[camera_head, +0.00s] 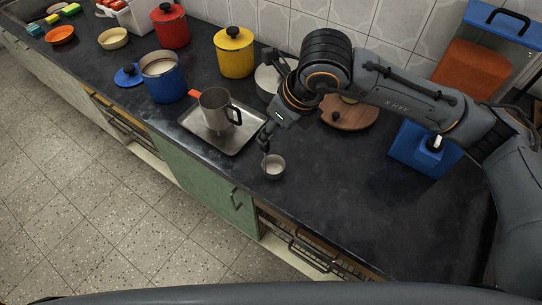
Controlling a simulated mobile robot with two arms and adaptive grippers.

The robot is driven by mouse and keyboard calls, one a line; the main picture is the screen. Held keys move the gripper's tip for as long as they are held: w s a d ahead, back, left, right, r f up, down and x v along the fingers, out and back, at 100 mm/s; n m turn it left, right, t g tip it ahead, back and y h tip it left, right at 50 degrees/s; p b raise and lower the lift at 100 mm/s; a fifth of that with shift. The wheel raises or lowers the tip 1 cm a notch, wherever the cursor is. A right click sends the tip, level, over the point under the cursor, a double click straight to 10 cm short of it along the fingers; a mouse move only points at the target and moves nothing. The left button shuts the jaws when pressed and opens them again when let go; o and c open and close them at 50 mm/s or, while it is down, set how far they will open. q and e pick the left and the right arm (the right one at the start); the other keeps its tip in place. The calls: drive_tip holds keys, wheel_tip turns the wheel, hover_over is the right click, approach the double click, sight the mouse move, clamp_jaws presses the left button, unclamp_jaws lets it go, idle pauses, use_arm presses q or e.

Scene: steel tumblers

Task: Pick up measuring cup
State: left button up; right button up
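A small grey metal cup (274,169) stands upright near the front edge of the dark counter; it looks like the measuring cup. My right gripper (265,148) points down at the cup's back left rim, with its fingertips at or just above the rim. The fingers overlap in this view, so I cannot tell whether they are closed on the rim. A larger steel jug (216,110) with a black handle stands on a metal tray (238,143) just left of the gripper. My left gripper is not in view.
Blue (167,85), yellow (235,56) and red (171,29) pots stand at the back left. A round wooden board (352,118) and a blue container (418,153) are on the right. The front right counter is clear.

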drive_tip(key=p+x, duration=0.1)
drive_tip(key=x, duration=0.2)
drive_tip(key=p+x, duration=0.1)
drive_tip(key=x, duration=0.1)
drive_tip(key=p+x, duration=0.1)
drive_tip(key=x, duration=0.2)
drive_tip(key=shift+w+d+f, duration=0.3)
drive_tip(key=shift+w+f, duration=0.1)
clamp_jaws()
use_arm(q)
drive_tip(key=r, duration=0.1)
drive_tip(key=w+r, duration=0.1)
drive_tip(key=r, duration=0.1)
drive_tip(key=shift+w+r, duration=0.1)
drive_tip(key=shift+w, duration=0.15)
use_arm(e)
drive_tip(key=shift+r, duration=0.15)
